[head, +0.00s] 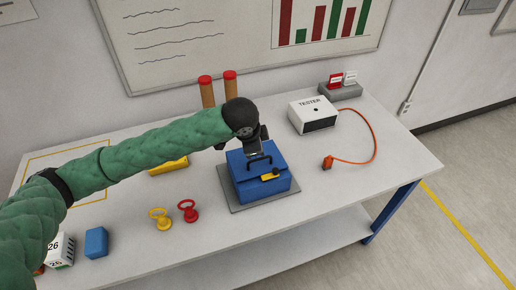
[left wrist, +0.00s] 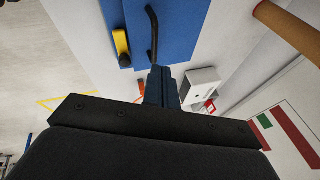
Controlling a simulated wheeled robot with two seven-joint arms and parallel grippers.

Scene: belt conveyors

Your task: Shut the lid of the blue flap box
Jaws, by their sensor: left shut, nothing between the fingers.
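The blue flap box (head: 266,190) stands on a grey plate (head: 236,203) near the middle of the table. Its lid (head: 241,163) carries a black handle (head: 260,160) and lies down over the box; I cannot tell whether it is fully flush. A yellow latch (head: 270,177) sits at the front edge. My left gripper (head: 257,151) is shut and empty, with its tips at the lid, close to the handle. In the left wrist view the shut fingers (left wrist: 160,78) are beside the black handle (left wrist: 152,35) and the blue lid (left wrist: 180,30); contact is unclear. My right gripper is not in view.
Two red-capped posts (head: 208,93) stand behind the box. A white tester (head: 312,113) with an orange cable (head: 374,140) is at right. A yellow block (head: 170,166), a yellow ring piece (head: 162,220), a red one (head: 189,213) and a blue block (head: 96,242) lie to the left.

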